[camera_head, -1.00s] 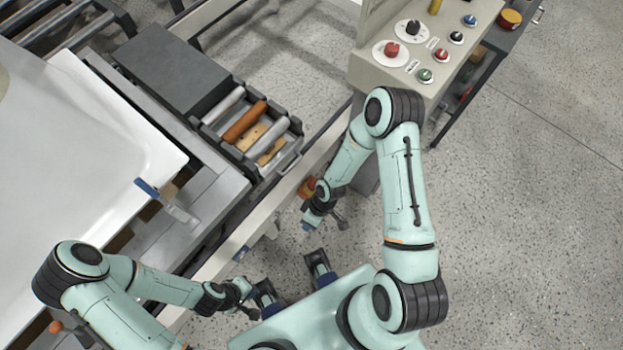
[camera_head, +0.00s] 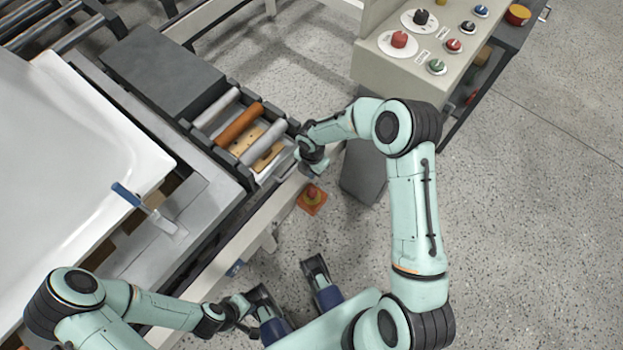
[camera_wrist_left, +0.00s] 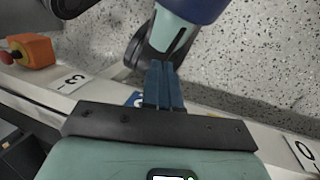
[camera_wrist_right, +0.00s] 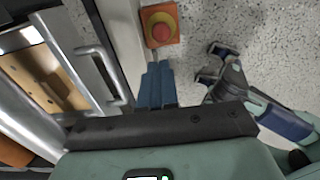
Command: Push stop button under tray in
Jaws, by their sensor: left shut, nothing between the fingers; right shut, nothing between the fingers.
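A red stop button on a yellow and orange box (camera_head: 311,199) shows below the tool tray in the head view, on the side of the cream rail. The same button (camera_wrist_right: 160,27) shows in the right wrist view, just beyond my fingertips. The tray (camera_head: 278,167) holds rollers and wooden tools. My right gripper (camera_wrist_right: 158,66) is shut and empty, next to the tray's handle and close to the button, apart from it as far as I can tell. My left gripper (camera_wrist_left: 160,68) is shut and empty, low beside the rail; an orange box with a red knob (camera_wrist_left: 36,51) shows at its left.
A control panel (camera_head: 425,62) with several knobs stands beyond my right arm. A white tub shell (camera_head: 75,150) fills the left side. The tray's metal handle (camera_wrist_right: 100,70) is close to my right fingers. Speckled floor (camera_head: 530,220) is open at the right.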

